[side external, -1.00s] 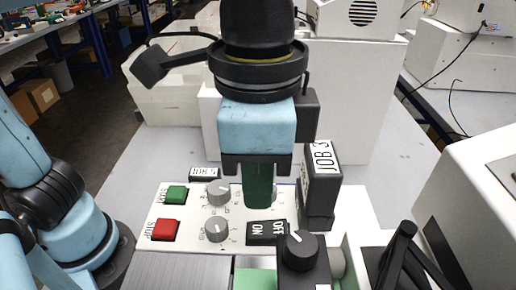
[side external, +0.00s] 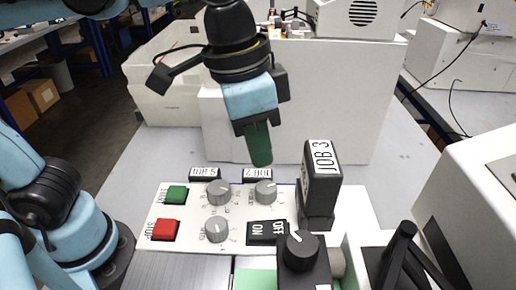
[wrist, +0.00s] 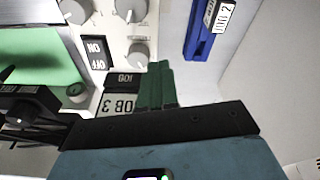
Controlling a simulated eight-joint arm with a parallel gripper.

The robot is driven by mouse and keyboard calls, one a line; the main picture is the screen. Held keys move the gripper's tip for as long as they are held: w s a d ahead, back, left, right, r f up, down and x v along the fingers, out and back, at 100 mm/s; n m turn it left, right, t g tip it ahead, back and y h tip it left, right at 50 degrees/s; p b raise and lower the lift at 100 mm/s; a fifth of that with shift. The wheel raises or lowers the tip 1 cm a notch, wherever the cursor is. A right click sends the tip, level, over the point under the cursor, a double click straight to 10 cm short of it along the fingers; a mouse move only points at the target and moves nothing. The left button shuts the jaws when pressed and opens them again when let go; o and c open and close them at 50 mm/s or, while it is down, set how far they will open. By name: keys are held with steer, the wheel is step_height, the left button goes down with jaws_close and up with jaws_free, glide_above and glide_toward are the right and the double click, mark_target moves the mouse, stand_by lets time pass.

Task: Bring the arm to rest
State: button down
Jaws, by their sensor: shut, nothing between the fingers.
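My gripper (side external: 260,160) has green fingers and is shut and empty. In the side external view it hangs tilted in the air, above and behind the plotter's control panel (side external: 190,255), touching nothing. The panel carries a green button (side external: 176,194), a red STOP button (side external: 165,230), several grey knobs (side external: 217,230) and a black ON/OFF switch (side external: 267,232). In the wrist view the green fingers (wrist: 157,85) show at the centre, with the JOB 3 label (wrist: 120,104) beside them.
A black JOB 3 block (side external: 322,180) stands upright at the panel's right. A black knob (side external: 301,247) sits in front of it. A white box (side external: 290,100) stands behind the gripper.

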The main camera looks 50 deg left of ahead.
steer(key=w+a+f+n+t, duration=0.2)
steer(key=a+f, duration=0.3)
steer(key=a, duration=0.4)
steer(key=w+a+f+n+t+y, duration=0.1)
steer(key=w+a+f+n+t, duration=0.1)
steer(key=a, duration=0.7)
step_height(320, 180, down, 3)
steer(key=shift+w+a+f+n+t, duration=0.1)
steer(key=shift+w+a+n+t, duration=0.15)
steer(key=shift+n+t, duration=0.65)
